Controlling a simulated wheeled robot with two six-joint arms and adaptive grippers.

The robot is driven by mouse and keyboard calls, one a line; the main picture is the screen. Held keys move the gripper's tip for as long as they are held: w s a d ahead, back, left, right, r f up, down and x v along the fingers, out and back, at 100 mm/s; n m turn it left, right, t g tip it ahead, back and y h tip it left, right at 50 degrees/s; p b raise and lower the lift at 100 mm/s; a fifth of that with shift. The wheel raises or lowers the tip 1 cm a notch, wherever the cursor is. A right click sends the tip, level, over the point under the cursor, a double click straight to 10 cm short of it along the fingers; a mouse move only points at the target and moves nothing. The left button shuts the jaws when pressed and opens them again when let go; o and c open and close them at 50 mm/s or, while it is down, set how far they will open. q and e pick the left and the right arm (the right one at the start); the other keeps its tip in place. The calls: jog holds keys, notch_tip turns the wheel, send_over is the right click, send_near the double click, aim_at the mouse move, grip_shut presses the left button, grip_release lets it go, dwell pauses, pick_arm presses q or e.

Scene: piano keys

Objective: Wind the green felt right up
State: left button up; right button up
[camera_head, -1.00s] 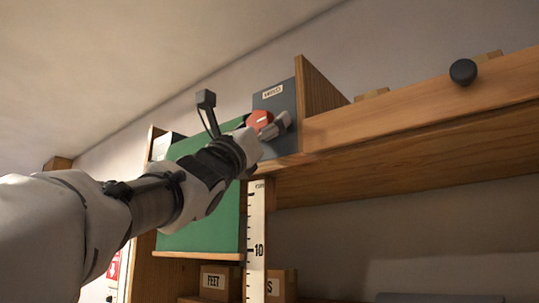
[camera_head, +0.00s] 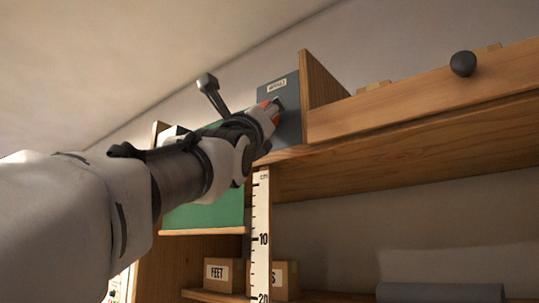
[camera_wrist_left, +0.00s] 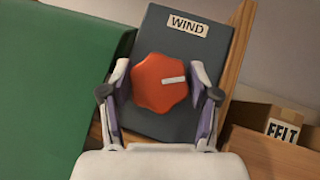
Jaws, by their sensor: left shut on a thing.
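The green felt (camera_head: 208,214) hangs as a flat sheet with a wooden batten (camera_head: 205,231) along its bottom edge, beside a white scale (camera_head: 261,230). The batten is level with the scale just above the 10 mark. The felt also fills the left of the left wrist view (camera_wrist_left: 50,85). My left gripper (camera_head: 268,110) is shut on the red lobed knob (camera_wrist_left: 160,85), one finger on each side. The knob sits on a dark grey panel (camera_wrist_left: 170,40) labelled WIND. Its white mark points right. My arm hides much of the felt's upper part in the head view.
A wooden shelf (camera_head: 430,100) with a round black knob (camera_head: 463,63) runs to the right. Below are cardboard boxes, one marked FEET (camera_head: 217,272), and a grey roll-like object (camera_head: 440,292). A box marked FELT (camera_wrist_left: 283,124) stands right of the panel.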

pick_arm(q)
jog(key=shift+w+f+n+y, duration=0.15)
jog(key=shift+n+y, duration=0.15)
jog(key=shift+y, duration=0.2)
jog(key=o, duration=1.2)
jog(key=shift+d, duration=0.15)
jog(key=shift+c, duration=0.2)
jog(key=shift+w+d, duration=0.1)
jog(key=shift+w, duration=0.1)
jog(key=shift+s+h, duration=0.1)
jog(key=shift+h, duration=0.2)
